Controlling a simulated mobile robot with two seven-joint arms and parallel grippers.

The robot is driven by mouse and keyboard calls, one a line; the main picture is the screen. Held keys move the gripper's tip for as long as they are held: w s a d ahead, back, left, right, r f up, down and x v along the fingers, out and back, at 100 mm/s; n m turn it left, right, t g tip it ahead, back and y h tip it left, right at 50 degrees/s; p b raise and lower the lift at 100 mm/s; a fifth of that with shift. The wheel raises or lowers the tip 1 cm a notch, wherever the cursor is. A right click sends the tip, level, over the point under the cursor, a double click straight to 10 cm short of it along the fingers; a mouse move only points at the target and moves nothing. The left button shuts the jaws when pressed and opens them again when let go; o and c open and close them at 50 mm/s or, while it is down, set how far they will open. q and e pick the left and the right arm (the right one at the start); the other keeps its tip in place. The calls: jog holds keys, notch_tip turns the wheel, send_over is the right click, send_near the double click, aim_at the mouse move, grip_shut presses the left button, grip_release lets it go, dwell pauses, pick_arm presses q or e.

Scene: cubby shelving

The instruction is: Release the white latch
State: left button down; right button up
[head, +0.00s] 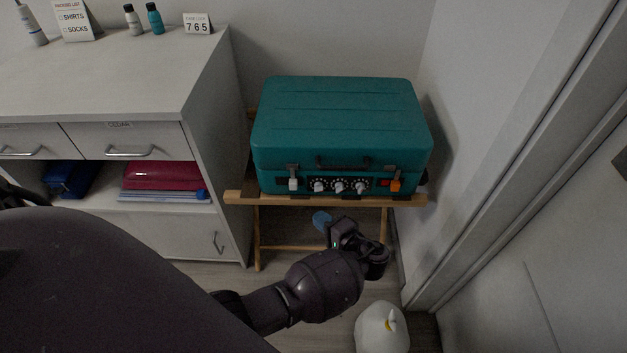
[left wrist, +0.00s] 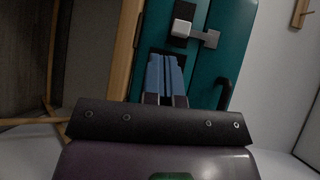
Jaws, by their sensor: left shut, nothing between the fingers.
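The teal case (head: 340,125) lies closed on a wooden stand. The white latch (head: 293,184) is on the left of its front face, and an orange latch (head: 396,186) is on the right. My left gripper (head: 325,221) is below the case front, lower and to the right of the white latch. In the left wrist view, its blue fingers (left wrist: 166,76) are together and empty, pointing toward the teal case (left wrist: 232,25). The white latch (left wrist: 181,28) shows just beyond the fingertips, with a metal piece beside it. My right gripper is not in view.
The case front has several white knobs (head: 340,186) between the latches and a dark handle (head: 343,163). The wooden stand (head: 240,197) has a front rail under the case. A grey cabinet (head: 200,100) is at left, a wall at right.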

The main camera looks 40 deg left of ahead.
pick_arm(q)
jog(key=shift+w+d+r+n+y, duration=0.5)
jog(key=shift+w+d+r+y, duration=0.45)
jog(key=shift+w+r, duration=0.25)
jog(key=shift+f+b, duration=0.15)
jog(key=shift+b, duration=0.15)
